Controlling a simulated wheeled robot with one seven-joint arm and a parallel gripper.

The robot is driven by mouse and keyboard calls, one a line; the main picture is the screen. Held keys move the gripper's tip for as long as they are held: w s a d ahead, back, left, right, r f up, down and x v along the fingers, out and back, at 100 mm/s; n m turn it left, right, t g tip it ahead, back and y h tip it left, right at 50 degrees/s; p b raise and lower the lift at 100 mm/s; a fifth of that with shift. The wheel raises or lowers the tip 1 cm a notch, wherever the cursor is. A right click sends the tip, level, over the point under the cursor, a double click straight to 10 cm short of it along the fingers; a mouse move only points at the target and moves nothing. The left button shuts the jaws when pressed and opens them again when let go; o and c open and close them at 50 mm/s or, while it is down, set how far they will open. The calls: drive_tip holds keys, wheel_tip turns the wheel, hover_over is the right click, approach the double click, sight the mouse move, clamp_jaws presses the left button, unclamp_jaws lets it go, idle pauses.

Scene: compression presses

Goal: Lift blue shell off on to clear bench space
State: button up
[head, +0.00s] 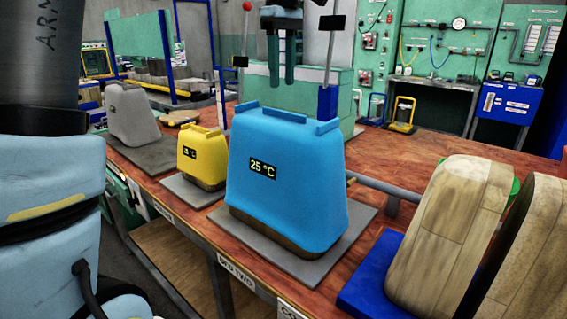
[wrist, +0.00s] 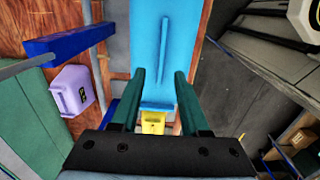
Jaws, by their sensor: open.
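The blue shell (head: 290,165) stands upright over a dark brown base (head: 285,232) on a grey plate (head: 345,235). It carries a "25 °C" display and raised ridges along its top. My gripper (head: 281,86) hangs fingers down above the shell's top in the head view, apart from it. In the wrist view my gripper (wrist: 159,76) is open and empty, with two green fingers spread. The blue shell (wrist: 150,45) lies beyond and between the fingertips there, with a thin ridge running lengthwise. The bench (head: 395,155) has bare wood behind and right of the shell.
A smaller yellow shell (head: 203,155) and a grey shell (head: 131,112) stand to the left on plates. Tan blocks (head: 450,225) fill the front right, one on a blue tray (head: 375,275). A green press (head: 325,95) stands behind. A lilac object (wrist: 73,92) shows in the wrist view.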

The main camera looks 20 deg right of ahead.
drive_tip(key=shift+s+f+p, duration=0.15)
drive_tip(key=shift+f+p, duration=0.15)
drive_tip(key=shift+f, duration=1.3)
drive_tip(key=shift+s+f+p, duration=0.1)
drive_tip(key=shift+f+p, duration=0.15)
drive_tip(key=shift+f, duration=1.35)
clamp_jaws()
